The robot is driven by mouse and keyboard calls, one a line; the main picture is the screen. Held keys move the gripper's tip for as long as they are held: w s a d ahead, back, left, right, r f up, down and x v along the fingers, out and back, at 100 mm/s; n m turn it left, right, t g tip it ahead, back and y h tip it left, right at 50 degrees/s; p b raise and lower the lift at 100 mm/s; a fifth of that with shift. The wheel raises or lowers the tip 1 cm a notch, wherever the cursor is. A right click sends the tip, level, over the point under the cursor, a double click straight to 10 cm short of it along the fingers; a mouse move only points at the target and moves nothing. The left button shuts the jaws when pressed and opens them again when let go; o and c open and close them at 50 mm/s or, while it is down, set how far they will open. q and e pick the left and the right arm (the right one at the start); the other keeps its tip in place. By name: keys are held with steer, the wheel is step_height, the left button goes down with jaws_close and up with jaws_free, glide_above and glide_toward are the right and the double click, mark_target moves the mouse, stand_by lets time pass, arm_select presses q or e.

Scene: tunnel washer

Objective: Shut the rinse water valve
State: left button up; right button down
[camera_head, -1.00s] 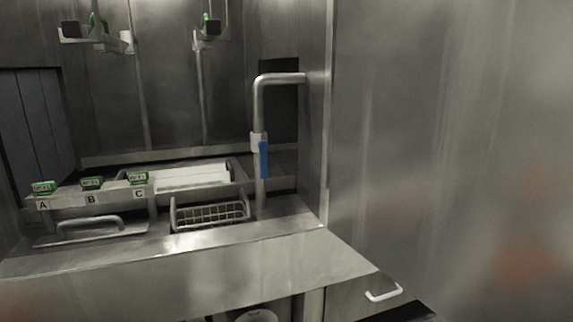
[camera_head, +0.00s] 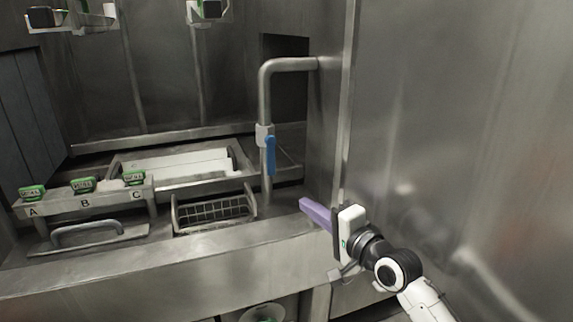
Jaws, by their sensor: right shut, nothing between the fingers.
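The rinse water valve has a blue lever handle (camera_head: 270,155) that hangs straight down along a vertical steel pipe (camera_head: 264,105). The pipe bends at the top and enters the right wall. My right gripper (camera_head: 304,203) is in view to the right of and below the handle, apart from it. Its purple fingers are shut and empty and point left towards the pipe. My left gripper is not in view.
A wire basket (camera_head: 214,211) sits left of the pipe's foot. Dispensers marked A, B and C (camera_head: 134,178) stand at the left, with a bar handle (camera_head: 85,232) in front. A steel wall (camera_head: 450,110) closes off the right side. The steel ledge (camera_head: 130,265) in front is clear.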

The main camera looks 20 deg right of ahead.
mark_target(271, 157)
steer(key=w+a+r+m, duration=0.1)
steer(key=w+r, duration=0.3)
steer(key=w, duration=0.7)
steer(key=shift+a+r+t, duration=0.35)
steer(key=shift+a+t, duration=0.05)
steer(key=shift+a, duration=0.15)
steer(key=shift+w+f, duration=0.1)
